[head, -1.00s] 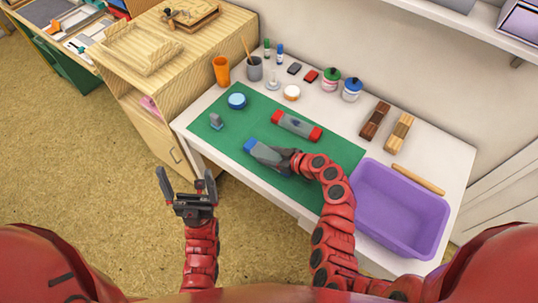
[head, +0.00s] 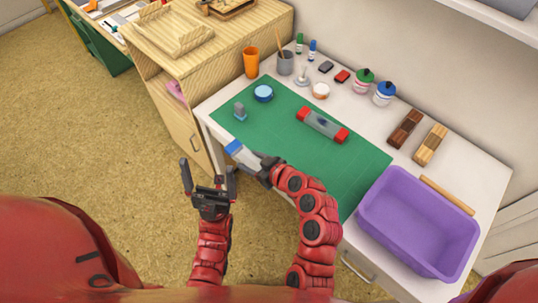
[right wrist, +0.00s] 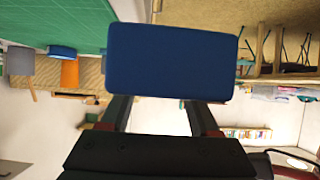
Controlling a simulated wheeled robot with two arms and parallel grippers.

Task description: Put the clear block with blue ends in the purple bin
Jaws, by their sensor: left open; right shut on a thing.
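The clear block with blue ends (head: 245,156) is in my right gripper (head: 266,166), which is shut on it. One blue end (right wrist: 172,60) fills the upper middle of the right wrist view; the other end is hidden by the gripper. In the head view the block shows over the front edge of the desk, beside the green mat. My left gripper (head: 208,188) is open and empty in front of the desk, left of the block. The purple bin (head: 374,222) stands at the right of the desk and looks empty.
A similar block with red ends (head: 323,125) lies on the green mat (head: 290,155). A small grey stamp (head: 240,111) and a round blue-topped tin (head: 263,93) sit at the mat's left. A wooden rolling pin (head: 447,194) lies behind the bin.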

